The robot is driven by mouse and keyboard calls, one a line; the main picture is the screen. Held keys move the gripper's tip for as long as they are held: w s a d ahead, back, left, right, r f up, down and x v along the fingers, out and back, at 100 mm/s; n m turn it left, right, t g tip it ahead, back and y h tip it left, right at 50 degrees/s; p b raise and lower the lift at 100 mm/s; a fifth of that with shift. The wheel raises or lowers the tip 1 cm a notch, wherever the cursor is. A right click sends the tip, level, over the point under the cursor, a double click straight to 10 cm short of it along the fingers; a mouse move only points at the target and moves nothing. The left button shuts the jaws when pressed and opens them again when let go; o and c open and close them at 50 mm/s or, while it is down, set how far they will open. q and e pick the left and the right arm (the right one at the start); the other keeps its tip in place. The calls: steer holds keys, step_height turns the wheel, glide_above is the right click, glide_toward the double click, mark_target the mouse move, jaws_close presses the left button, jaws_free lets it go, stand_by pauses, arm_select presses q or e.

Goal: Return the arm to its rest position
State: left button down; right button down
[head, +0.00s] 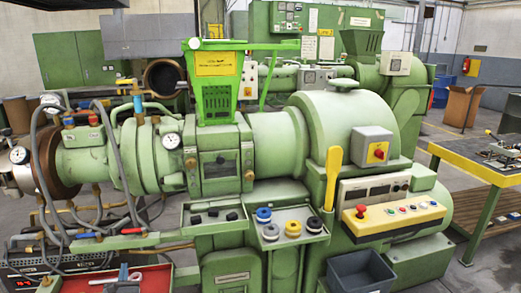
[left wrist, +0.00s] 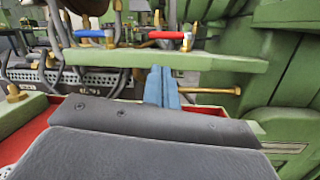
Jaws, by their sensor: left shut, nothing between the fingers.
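My left gripper (head: 123,268) shows low at the left of the head view, in front of the red tray (head: 158,276). Its blue fingers point away from me and its dark body is cut by the bottom edge. In the left wrist view the fingers of the left gripper (left wrist: 160,72) are together and empty, beyond the wide grey body. They appear in front of a green bar with blue and red valve handles; I cannot tell whether they touch it. My right gripper is in neither view.
The green extruder (head: 215,165) fills the middle, with hoses and pipes at left. A tray (head: 300,240) holds blue, yellow and black rings. A grey bin (head: 360,275) stands below the control panel (head: 385,205). A worktable (head: 470,165) is at right, past open floor.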

arm_select(q)
steer(key=s+d+f+m+g+h, duration=0.25)
steer(key=d+m+g+h, duration=0.25)
steer(key=d+m, duration=0.85)
steer(key=s+d+f+m+g+h, duration=0.3)
steer(key=d+m+h, duration=0.4)
steer(key=m, duration=1.2)
steer(key=s+d+f+m+g+y, duration=0.1)
steer(key=s+d, duration=0.4)
steer(key=s, duration=0.7)
steer(key=s+d+f+m+g+y, duration=0.1)
steer(key=s+d+f+m+g, duration=0.3)
steer(key=s, duration=0.8)
steer(key=s+d+f+m+g+y, duration=0.1)
steer(key=s+d+f+m+g, duration=0.1)
steer(key=s+d, duration=0.5)
steer(key=s+f+g, duration=0.1)
steer(key=s+g, duration=0.1)
steer(key=s, duration=0.3)
steer(key=shift+s+d+y, duration=0.15)
steer(key=shift+s+y, duration=0.15)
steer(key=shift+m, duration=0.25)
